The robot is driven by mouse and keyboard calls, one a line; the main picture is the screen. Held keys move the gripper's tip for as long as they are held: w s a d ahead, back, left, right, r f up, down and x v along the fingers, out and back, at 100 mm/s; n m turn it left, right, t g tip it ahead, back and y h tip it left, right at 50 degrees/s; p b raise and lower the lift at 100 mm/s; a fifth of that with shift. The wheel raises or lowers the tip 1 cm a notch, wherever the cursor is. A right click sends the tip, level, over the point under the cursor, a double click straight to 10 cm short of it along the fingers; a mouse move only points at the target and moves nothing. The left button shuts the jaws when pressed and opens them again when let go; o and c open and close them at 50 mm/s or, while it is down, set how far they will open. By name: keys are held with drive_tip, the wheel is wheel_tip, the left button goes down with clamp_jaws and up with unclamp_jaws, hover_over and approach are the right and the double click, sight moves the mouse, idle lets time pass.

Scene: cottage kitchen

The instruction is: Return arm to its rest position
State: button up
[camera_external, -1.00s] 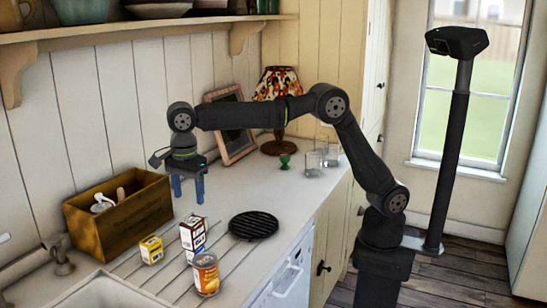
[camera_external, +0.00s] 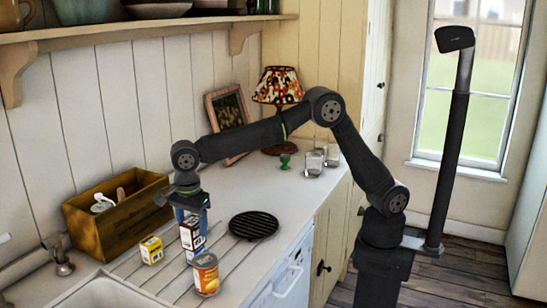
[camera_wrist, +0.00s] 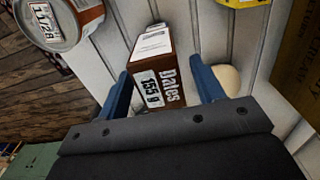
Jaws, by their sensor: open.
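My gripper (camera_external: 190,216) is open and points down over the counter, its blue fingers at the upper part of a small brown and white dates box (camera_external: 193,238). In the wrist view my gripper (camera_wrist: 160,70) has one finger on each side of the dates box (camera_wrist: 160,80). Gaps show between the box and both fingers, and the box looks upright. Whether the fingertips reach below its top is hard to tell. My arm is stretched out over the counter from its base at the right.
An orange-labelled can (camera_external: 206,274) stands just in front of the box, and a yellow box (camera_external: 151,250) to its left. A black round trivet (camera_external: 254,225) lies to the right. A wooden crate (camera_external: 86,232) is at the left. Glasses (camera_external: 314,162) and a lamp (camera_external: 278,88) stand farther back.

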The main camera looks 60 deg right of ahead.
wheel_tip(320, 180, down, 2)
drive_tip(key=shift+r, duration=2.1)
